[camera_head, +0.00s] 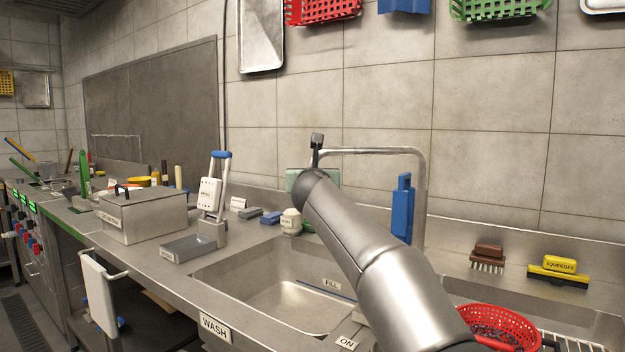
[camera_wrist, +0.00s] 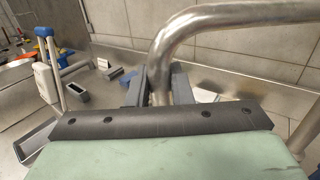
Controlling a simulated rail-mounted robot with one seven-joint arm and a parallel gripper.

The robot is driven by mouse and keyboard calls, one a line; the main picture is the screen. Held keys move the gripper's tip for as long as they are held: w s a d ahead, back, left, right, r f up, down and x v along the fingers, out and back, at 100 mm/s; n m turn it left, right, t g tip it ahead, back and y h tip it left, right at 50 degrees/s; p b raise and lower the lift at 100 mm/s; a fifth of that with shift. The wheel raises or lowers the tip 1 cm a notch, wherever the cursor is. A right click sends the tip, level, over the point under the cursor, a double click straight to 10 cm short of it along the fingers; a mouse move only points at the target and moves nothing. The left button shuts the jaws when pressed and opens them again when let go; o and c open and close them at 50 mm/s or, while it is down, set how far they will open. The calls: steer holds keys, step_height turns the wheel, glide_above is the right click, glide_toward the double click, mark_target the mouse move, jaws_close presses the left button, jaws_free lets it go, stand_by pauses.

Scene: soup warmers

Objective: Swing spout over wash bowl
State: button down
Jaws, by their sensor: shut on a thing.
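The spout (camera_head: 370,150) is a bent grey metal pipe that rises behind the sink and reaches left over the back part of the wash bowl (camera_head: 262,288). The bowl is a steel basin behind the "WASH" label (camera_head: 215,327), with a "FILL" mark inside. My gripper (camera_head: 317,150) is at the spout's free left end. In the wrist view the spout (camera_wrist: 200,22) curves down between the two dark fingers of my gripper (camera_wrist: 160,88), which are shut on it. My arm hides the bowl's right side and part of the spout's surroundings. The spout's outlet is hidden in the wrist view.
A blue-handled item (camera_head: 402,208) stands by the spout's upright. A red basket (camera_head: 497,325) and a yellow squeegee (camera_head: 558,268) are at the right. A lidded steel box (camera_head: 143,215) and a white, blue-topped device (camera_head: 210,195) stand left of the bowl. Its left part is clear.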

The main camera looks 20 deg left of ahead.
steer(key=shift+w+a+r+m+h, duration=0.1)
steer(key=shift+w+a+m+h, duration=0.15)
steer(key=shift+w+h, duration=0.3)
steer(key=shift+w, duration=0.1)
steer(key=c, duration=1.3)
jaws_free()
steer(key=shift+w, duration=0.1)
steer(key=shift+c, duration=0.2)
steer(key=shift+s+b, duration=0.3)
steer(key=shift+s, duration=0.15)
steer(key=b+v, duration=0.3)
steer(key=v, duration=1.3)
steer(key=shift+s+d+f, duration=0.2)
steer(key=shift+s, duration=0.05)
